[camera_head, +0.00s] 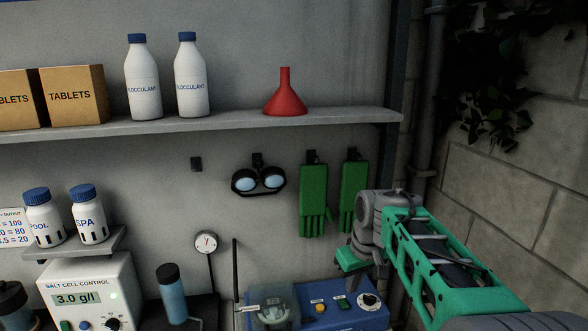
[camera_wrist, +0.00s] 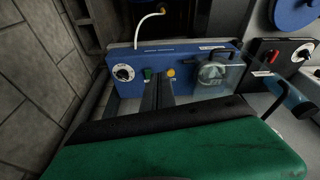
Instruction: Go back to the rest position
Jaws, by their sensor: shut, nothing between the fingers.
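My gripper (camera_head: 352,262) is at the lower right of the head view, in front of the wall and above the blue control box (camera_head: 335,312). In the wrist view the dark fingers of my gripper (camera_wrist: 157,92) are together with nothing held between them. They point towards the blue box (camera_wrist: 190,66), which has a dial, a green switch and a yellow button. My green arm reaches in from the lower right of the head view and hides part of the wall. The gap between the fingertips and the box is hard to judge.
Green gloves (camera_head: 313,198) hang close behind my gripper, beside goggles (camera_head: 259,181). A shelf (camera_head: 220,122) above holds bottles, boxes and a red funnel (camera_head: 285,98). A block wall (camera_head: 530,180) bounds the right.

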